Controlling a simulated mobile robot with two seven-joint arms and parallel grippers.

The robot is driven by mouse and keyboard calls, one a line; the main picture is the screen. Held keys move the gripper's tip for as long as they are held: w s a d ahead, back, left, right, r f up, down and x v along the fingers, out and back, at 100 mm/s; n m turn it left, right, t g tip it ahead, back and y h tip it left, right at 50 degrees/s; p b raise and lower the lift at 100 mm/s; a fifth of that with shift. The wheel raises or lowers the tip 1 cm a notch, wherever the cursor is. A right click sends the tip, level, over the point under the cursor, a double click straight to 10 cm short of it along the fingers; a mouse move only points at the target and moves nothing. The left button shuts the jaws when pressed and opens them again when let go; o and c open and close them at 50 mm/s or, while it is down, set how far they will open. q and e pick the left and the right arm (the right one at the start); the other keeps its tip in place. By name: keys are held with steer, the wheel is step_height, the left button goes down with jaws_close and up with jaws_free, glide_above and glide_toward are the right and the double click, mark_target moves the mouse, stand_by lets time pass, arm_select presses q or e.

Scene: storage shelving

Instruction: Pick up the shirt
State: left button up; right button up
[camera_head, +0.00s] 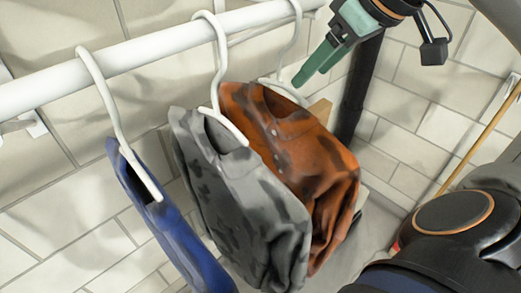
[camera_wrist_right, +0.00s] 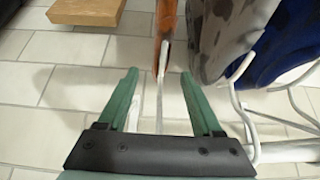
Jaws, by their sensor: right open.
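Three shirts hang on white hangers from a white rail: an orange shirt (camera_head: 300,150) with dark patches, a grey patterned shirt (camera_head: 235,190) and a blue shirt (camera_head: 170,225). My right gripper (camera_head: 299,80) comes in from the top, with its green fingertips by the orange shirt's hanger. In the right wrist view my right gripper (camera_wrist_right: 161,72) is open. The orange shirt (camera_wrist_right: 164,22) shows edge-on there, and its white hanger (camera_wrist_right: 162,85) runs between the fingers. Contact with the hanger cannot be told. My left gripper is not in view.
The white rail (camera_head: 130,55) crosses the upper left, in front of a tiled wall (camera_head: 60,185). The grey shirt (camera_wrist_right: 225,35) and blue shirt (camera_wrist_right: 285,45) are close on the right in the wrist view. A wooden piece (camera_wrist_right: 85,10) shows at its upper left.

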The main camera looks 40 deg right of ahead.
mark_target(282, 106)
steer(key=x, duration=0.7)
steer(key=shift+s, duration=0.1)
steer(key=shift+w+f, duration=0.3)
steer(key=shift+f, duration=0.3)
steer(key=p+x, duration=0.2)
steer(key=x, duration=0.1)
steer(key=shift+w+a+f, duration=0.1)
steer(key=shift+w+f, duration=0.25)
steer(key=shift+f, duration=0.15)
steer(key=shift+c, duration=0.2)
jaws_close()
steer(key=shift+r, duration=0.1)
